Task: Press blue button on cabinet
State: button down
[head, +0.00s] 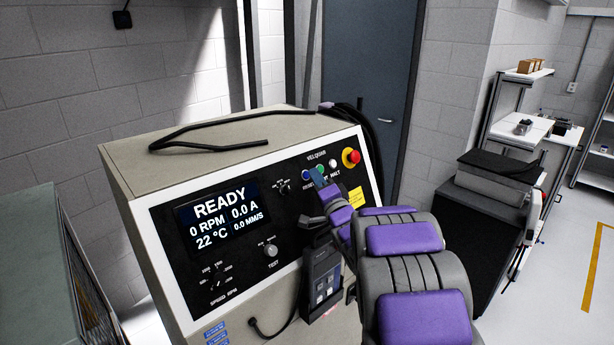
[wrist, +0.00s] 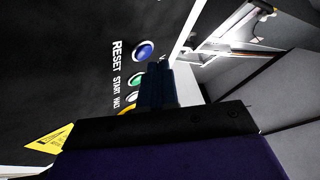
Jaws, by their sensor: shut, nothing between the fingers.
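The cabinet (head: 170,215) has a black front panel with a row of buttons at its upper right. The blue button (head: 308,174) is at the left end of the row. In the wrist view the blue button (wrist: 145,51) sits beside the word RESET and is fully visible. My gripper (head: 317,175) is shut and empty, in front of the panel by the blue and green buttons. In the wrist view my gripper's tip (wrist: 156,66) appears just below and right of the blue button. I cannot tell whether it touches the panel.
The green button (wrist: 135,80) and white button (head: 333,163) are close by, with a red knob (head: 352,157) on yellow further right. A handheld unit (head: 322,275) hangs on the cabinet front below my arm. A black cable (head: 210,143) lies on top.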

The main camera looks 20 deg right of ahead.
jog(key=s+r+p, duration=0.1)
jog(key=s+d+p, duration=0.1)
jog(key=s, duration=0.1)
jog(key=s+d+r+p, duration=0.1)
jog(key=s, duration=0.1)
jog(key=shift+r, duration=0.35)
jog(key=shift+a+f, duration=0.1)
jog(key=shift+a, duration=0.05)
dwell(0.5)
jog(key=s+a+f+n+g+h+b, duration=0.1)
jog(key=s+a+f+n+g+h, duration=0.2)
jog(key=s+f+g, duration=0.4)
jog(key=s+a+f+n+g, duration=0.3)
jog(key=s+a+f+g, duration=0.25)
jog(key=s, duration=0.45)
jog(key=s+a+f+n+g+y, duration=0.1)
jog(key=s+a+n+g, duration=0.2)
jog(key=s, duration=1.2)
jog(key=s+a+f+n+g+y, duration=0.1)
jog(key=s+a+n+g, duration=0.3)
jog(key=s, duration=1)
jog(key=a+f+g, duration=0.1)
jog(key=a+g, duration=0.2)
jog(key=a, duration=0.1)
jog(key=shift+s+a+g+b, duration=0.3)
jog(key=shift+s+g+b, duration=0.05)
jog(key=shift+s+b, duration=0.05)
